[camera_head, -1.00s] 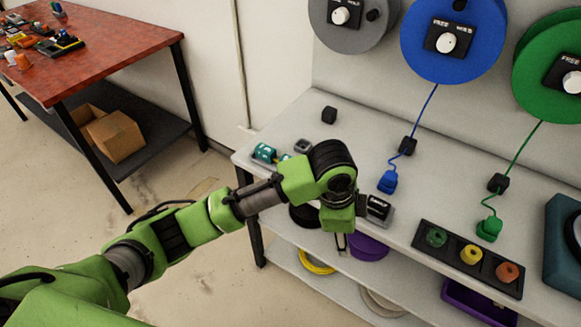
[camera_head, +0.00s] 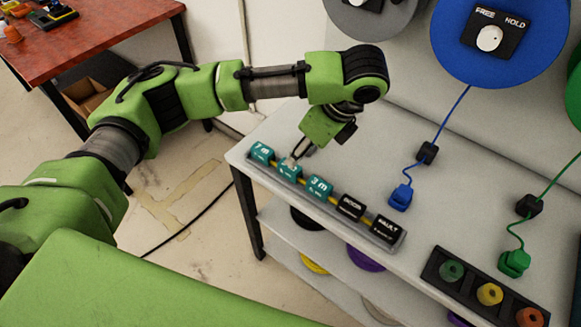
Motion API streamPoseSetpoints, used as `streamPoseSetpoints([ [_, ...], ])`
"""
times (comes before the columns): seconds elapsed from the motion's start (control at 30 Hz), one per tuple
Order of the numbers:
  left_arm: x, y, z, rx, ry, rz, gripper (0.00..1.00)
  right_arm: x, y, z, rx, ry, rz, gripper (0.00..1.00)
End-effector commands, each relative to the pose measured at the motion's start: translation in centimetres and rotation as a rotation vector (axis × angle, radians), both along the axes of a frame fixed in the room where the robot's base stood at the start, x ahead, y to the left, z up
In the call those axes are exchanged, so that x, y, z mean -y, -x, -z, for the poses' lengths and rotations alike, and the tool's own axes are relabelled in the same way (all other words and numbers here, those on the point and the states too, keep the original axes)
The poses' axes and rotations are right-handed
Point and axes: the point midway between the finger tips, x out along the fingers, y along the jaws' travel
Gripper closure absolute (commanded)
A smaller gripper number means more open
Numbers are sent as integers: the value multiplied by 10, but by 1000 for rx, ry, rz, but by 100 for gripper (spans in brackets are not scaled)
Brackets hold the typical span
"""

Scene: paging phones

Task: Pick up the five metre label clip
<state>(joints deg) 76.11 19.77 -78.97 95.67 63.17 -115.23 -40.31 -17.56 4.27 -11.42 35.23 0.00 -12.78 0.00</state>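A grey tray (camera_head: 327,217) at the table's front left edge holds a row of label clips. The teal clips are one marked "1 m" (camera_head: 262,153), one with its marking partly covered (camera_head: 288,171), and one marked "3 m" (camera_head: 319,188). I cannot read a five metre marking on any clip. My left gripper (camera_head: 294,159) points down at the middle teal clip, its fingertips at or just over its top. I cannot tell whether the fingers are closed on it. My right gripper is not in view.
Two black clips (camera_head: 349,207) (camera_head: 387,229) sit at the tray's right end. A dark block (camera_head: 485,287) with coloured pieces stands front right.

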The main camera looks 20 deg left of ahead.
Motion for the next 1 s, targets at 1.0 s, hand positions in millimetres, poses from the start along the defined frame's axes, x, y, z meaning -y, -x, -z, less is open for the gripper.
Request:
streamPoseSetpoints([
  [1.0, -27, -2, 84, 2, 1, -1, 64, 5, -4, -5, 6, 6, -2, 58],
])
